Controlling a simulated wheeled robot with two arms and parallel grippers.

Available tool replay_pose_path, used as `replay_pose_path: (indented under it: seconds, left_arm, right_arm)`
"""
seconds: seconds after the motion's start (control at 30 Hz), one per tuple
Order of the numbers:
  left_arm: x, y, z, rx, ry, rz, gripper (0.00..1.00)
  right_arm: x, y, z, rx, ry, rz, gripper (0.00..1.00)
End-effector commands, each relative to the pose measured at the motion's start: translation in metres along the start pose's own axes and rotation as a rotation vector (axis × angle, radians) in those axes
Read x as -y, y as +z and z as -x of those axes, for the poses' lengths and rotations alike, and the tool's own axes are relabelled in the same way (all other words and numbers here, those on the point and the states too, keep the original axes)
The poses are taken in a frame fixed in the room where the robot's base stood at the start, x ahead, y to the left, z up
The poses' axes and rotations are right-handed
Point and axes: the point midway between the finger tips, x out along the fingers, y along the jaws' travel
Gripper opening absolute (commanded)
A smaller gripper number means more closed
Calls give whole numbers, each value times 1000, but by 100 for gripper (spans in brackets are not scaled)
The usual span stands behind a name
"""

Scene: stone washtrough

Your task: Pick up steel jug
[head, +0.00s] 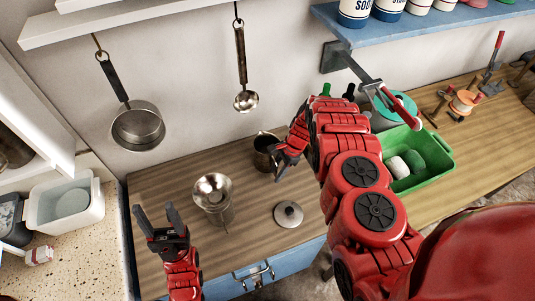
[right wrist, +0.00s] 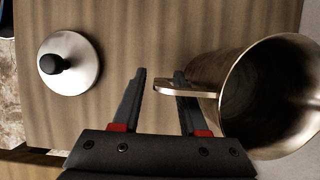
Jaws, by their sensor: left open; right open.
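The steel jug (head: 262,157) stands on the wooden worktop near the wall, partly hidden by my right gripper (head: 277,165). In the right wrist view the jug (right wrist: 232,75) is at the right, with its open mouth towards the camera. Its handle (right wrist: 170,89) points left and reaches between the open fingers of my right gripper (right wrist: 158,75), crossing the right finger. The fingers are not closed on it. My left gripper (head: 155,212) is open and empty over the worktop's left end.
A steel vessel with a funnel-like top (head: 213,188) stands left of the jug. A round lid with a black knob (head: 288,214) lies in front; it also shows in the right wrist view (right wrist: 70,63). A green bin (head: 432,148) is at right. A pan (head: 138,127) and ladle (head: 245,100) hang above.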

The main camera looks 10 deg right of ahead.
Motion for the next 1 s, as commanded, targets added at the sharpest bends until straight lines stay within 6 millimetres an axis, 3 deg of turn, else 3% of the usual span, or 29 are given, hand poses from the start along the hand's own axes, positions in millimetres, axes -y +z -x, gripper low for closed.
replay_pose_path:
  seconds: [0.3, 0.57, 1.0]
  left_arm:
    - [0, 0, -3, 0, 0, 0, 59]
    - [0, 0, -3, 0, 0, 0, 59]
    - [0, 0, -2, 0, 0, 0, 59]
  right_arm:
    - [1, 1, -7, 1, -3, 0, 42]
    - [1, 1, -7, 1, -2, 0, 0]
    - [0, 1, -7, 1, -2, 0, 0]
